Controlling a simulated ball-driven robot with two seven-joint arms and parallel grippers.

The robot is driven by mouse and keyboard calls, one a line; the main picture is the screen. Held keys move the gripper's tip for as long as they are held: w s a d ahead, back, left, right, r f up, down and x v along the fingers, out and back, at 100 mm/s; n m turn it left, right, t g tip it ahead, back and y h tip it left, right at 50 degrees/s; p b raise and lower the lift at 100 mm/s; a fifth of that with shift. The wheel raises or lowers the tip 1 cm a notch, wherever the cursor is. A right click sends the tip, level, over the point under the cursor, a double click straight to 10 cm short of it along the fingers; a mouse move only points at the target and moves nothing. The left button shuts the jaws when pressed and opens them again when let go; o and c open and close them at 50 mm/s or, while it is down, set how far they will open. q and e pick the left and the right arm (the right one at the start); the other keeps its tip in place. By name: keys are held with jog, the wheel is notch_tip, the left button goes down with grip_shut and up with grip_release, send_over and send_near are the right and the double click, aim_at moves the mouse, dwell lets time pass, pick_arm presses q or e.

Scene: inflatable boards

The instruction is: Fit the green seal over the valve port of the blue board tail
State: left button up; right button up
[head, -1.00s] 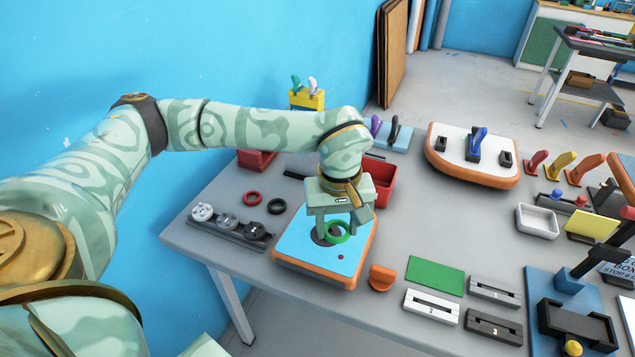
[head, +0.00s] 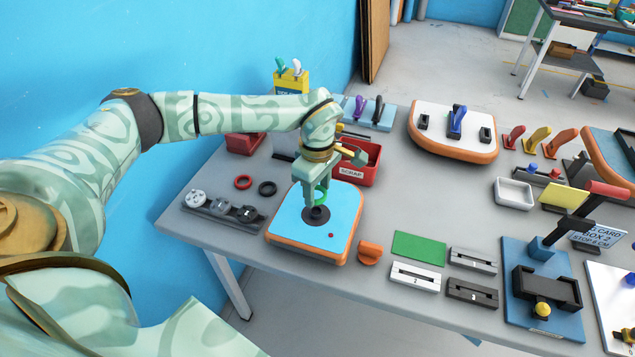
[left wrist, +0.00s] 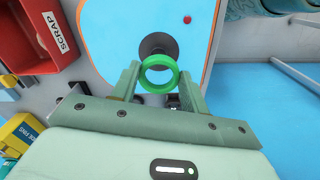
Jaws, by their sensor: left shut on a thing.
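The blue board tail (head: 290,220), with an orange rim, lies flat near the table's left front. Its dark round valve port (head: 315,215) is bare in the middle, and it also shows in the left wrist view (left wrist: 158,44). My left gripper (head: 318,194) is over the board, shut on the green seal (head: 321,197). In the left wrist view the seal (left wrist: 146,79) is a ring between the two fingertips (left wrist: 158,76). The ring overlaps the port's near edge in that view and is not centred on it. I cannot tell its exact height. My right gripper is out of view.
The red scrap bin (head: 352,172) stands just behind the board. A red ring (head: 243,182) and a black ring (head: 268,188) lie to its left, near a rack of caps (head: 222,208). An orange piece (head: 370,252) and a green mat (head: 419,247) are to its right.

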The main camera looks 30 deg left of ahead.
pick_arm(q)
jog(key=shift+f+b, duration=0.8)
jog(key=shift+f, duration=1.25)
jog(key=shift+p, duration=0.35)
jog(key=shift+p, duration=0.35)
